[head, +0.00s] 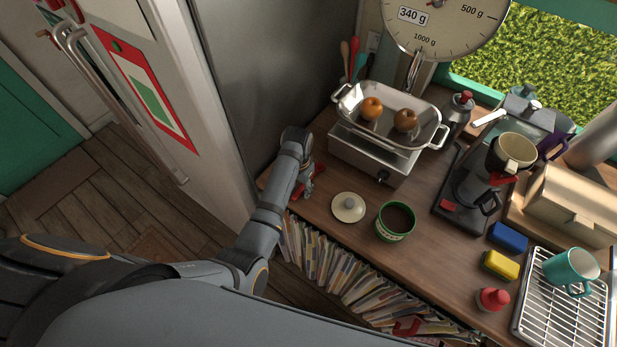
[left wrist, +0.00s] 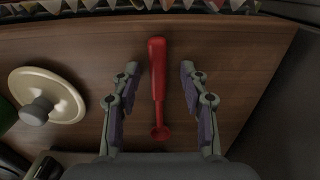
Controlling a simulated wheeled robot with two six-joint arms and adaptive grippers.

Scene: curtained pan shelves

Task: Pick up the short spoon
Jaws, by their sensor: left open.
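A short red spoon (left wrist: 158,80) lies on the wooden counter in the left wrist view, its thick handle end toward the top and its small round bowl toward my palm. My left gripper (left wrist: 158,72) is open, with one finger on each side of the spoon and a gap to it on both sides. In the head view my left gripper (head: 307,186) is low over the counter's left end, and red parts of the spoon (head: 319,168) show beside it, partly hidden by the gripper. My right gripper is not in view.
A cream lid (head: 348,207) and a green tin (head: 395,222) stand right of the gripper. A scale (head: 372,160) with a metal pan is behind. A fridge (head: 190,100) stands at left.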

